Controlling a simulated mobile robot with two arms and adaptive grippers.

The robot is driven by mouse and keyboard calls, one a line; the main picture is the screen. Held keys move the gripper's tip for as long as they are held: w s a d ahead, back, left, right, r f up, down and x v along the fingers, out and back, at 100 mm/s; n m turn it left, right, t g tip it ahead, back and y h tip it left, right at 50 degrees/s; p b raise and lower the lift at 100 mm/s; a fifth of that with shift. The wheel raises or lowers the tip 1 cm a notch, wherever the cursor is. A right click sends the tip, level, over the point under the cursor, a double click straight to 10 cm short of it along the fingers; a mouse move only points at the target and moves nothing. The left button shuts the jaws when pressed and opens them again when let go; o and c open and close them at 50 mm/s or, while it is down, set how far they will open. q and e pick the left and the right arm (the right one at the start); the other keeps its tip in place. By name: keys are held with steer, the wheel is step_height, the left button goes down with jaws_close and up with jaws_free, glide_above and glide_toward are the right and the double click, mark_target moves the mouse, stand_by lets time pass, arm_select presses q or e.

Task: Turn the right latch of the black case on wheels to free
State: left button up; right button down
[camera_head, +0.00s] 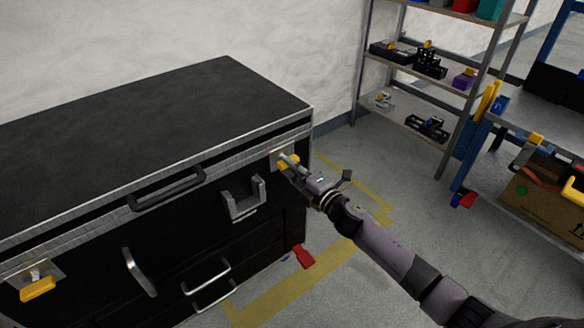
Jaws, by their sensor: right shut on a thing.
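The black case (150,110) fills the left of the head view, its lid closed. Its right latch (275,158), a yellow piece on a metal plate, sits high on the front near the right corner. My right gripper (287,164) reaches it from the lower right and is shut on the latch, partly hiding it. The turn of the latch is hard to tell behind the fingers. The left latch (38,288), also yellow on a metal plate, shows at the lower left edge. My left gripper is not in view.
The case front has a dark handle (167,191), a metal bracket (243,199) and several metal handles. A red wheel part (303,257) shows at the lower right corner. A shelf rack (410,110) and a blue-framed bench (466,165) stand right. The floor between is mostly clear.

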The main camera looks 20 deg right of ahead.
steer(key=c, duration=1.6)
jaws_free()
steer(key=shift+s, duration=0.1)
steer(key=v, duration=1.2)
